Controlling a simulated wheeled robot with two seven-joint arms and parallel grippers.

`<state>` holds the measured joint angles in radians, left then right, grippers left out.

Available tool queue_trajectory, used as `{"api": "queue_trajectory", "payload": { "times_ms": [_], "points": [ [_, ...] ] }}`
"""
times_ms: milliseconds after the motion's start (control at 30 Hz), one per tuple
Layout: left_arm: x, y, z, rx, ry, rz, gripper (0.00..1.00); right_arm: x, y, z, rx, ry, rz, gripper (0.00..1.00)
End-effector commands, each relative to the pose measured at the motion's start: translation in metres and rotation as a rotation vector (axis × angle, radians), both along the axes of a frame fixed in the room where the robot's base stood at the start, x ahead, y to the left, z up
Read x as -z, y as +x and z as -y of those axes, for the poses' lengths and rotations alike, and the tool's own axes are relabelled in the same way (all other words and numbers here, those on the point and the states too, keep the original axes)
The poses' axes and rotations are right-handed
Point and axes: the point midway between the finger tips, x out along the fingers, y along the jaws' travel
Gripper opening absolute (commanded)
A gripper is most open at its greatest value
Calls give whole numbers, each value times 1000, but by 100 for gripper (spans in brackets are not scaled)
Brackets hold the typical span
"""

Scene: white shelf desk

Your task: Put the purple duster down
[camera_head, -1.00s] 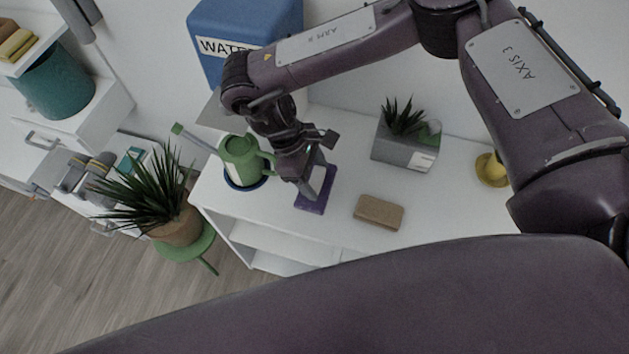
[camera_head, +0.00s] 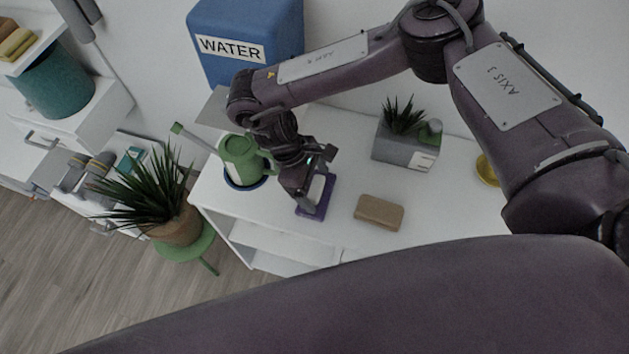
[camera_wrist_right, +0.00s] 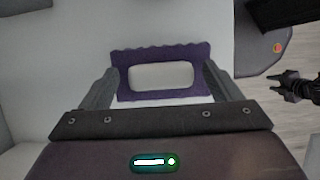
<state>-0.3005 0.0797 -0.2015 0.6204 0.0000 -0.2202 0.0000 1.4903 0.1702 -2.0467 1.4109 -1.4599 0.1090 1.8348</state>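The purple duster (camera_head: 328,196) lies flat on the white desk top, to the left of the brown block. In the right wrist view the duster (camera_wrist_right: 122,82) shows as a purple slab with a wavy far edge and a pale oblong middle. My right gripper (camera_head: 312,194) is low over it, pointing down.
A green watering can (camera_head: 240,158) stands close left of my right gripper. A brown block (camera_head: 379,212) and a grey planter (camera_head: 405,150) are to the right. A blue WATER container (camera_head: 240,40) is behind. A potted plant (camera_head: 165,195) stands left of the desk. The desk's front right is clear.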

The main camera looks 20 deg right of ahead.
Motion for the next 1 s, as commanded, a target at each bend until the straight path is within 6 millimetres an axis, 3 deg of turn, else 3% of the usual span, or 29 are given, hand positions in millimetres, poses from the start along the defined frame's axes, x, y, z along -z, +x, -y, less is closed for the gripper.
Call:
{"api": "queue_trajectory", "payload": {
  "times_ms": [333, 700, 1000],
  "points": [
    [-1, 1, 1, -1, -1, 2, 36, -13, 4, -3, -2, 1, 4, 85],
    [5, 1, 0, -2, -1, 2, 36, -83, 21, -28, -4, -1, 7, 85],
    [7, 1, 0, -2, -1, 2, 36, -112, 27, -38, 1, -1, 1, 85]
  ]
}}
